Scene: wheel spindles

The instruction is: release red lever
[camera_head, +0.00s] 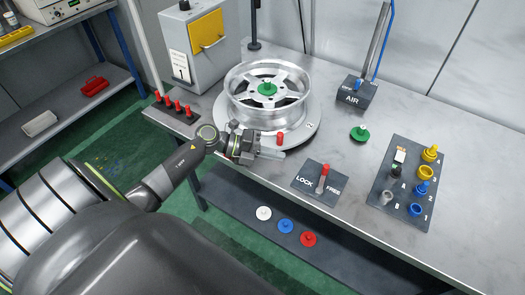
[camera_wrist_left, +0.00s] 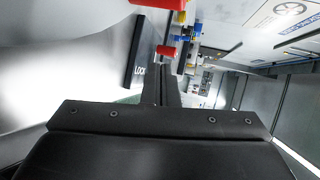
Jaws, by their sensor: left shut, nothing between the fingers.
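The red-handled lever (camera_head: 324,172) stands up from a dark plate (camera_head: 306,188) marked LOCK and FREE on the table's front part. Its exact position between the two labels is hard to tell. The red handle also shows ahead of the fingers in the left wrist view (camera_wrist_left: 166,52), beside the LOCK plate (camera_wrist_left: 134,52). My left gripper (camera_head: 280,155) is shut and empty, left of the plate and apart from the lever. A red knob (camera_head: 280,139) stands just behind its fingers at the wheel stand's edge. My right gripper is out of view.
A silver wheel (camera_head: 262,112) with a green hub cap sits on a round stand behind my gripper. Several red pegs (camera_head: 175,106) stand at left. A connector panel (camera_head: 396,210) lies at right, a green knob (camera_head: 359,133) and AIR block (camera_head: 354,96) behind. Table between is bare.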

